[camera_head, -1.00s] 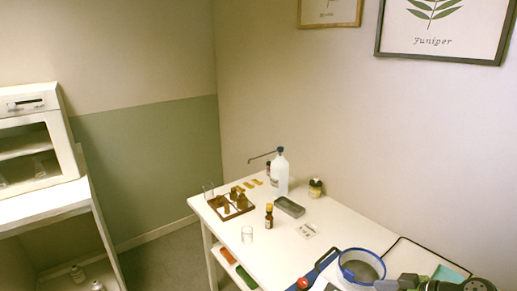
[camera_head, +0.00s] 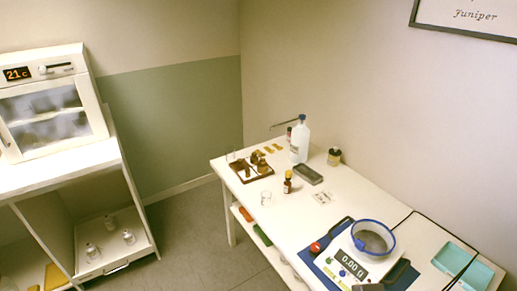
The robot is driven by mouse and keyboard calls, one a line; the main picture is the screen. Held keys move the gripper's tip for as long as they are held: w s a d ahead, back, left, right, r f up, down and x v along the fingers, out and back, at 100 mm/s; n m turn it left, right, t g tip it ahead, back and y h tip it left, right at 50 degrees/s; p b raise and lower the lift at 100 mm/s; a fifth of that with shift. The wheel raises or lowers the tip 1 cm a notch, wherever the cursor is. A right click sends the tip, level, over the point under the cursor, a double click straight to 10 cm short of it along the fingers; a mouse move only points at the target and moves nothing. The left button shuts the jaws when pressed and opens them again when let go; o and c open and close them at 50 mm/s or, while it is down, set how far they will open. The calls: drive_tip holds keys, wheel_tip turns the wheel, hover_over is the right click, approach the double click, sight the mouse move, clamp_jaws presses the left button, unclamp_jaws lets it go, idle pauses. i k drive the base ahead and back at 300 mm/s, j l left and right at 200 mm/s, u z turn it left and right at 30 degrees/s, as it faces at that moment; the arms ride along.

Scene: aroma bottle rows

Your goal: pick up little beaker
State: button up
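A small clear glass beaker (camera_head: 266,198) stands upright on the white table (camera_head: 288,222), near its left edge. It looks empty. A brown dropper bottle (camera_head: 287,183) stands just to its right, apart from it. A wooden tray (camera_head: 240,177) with brown bottles lies behind it. Another clear glass vessel (camera_head: 231,156) stands by the tray's far left corner, partly hidden. I cannot make out my gripper; only dark shapes show at the bottom edge, too cut off to identify.
A teal tray (camera_head: 468,262) lies right. A cabinet (camera_head: 50,100) stands left.

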sight(266, 195)
drive_tip(key=i+j+u, duration=0.2)
drive_tip(key=i+u, duration=0.75)
drive_tip(key=i, duration=0.2)
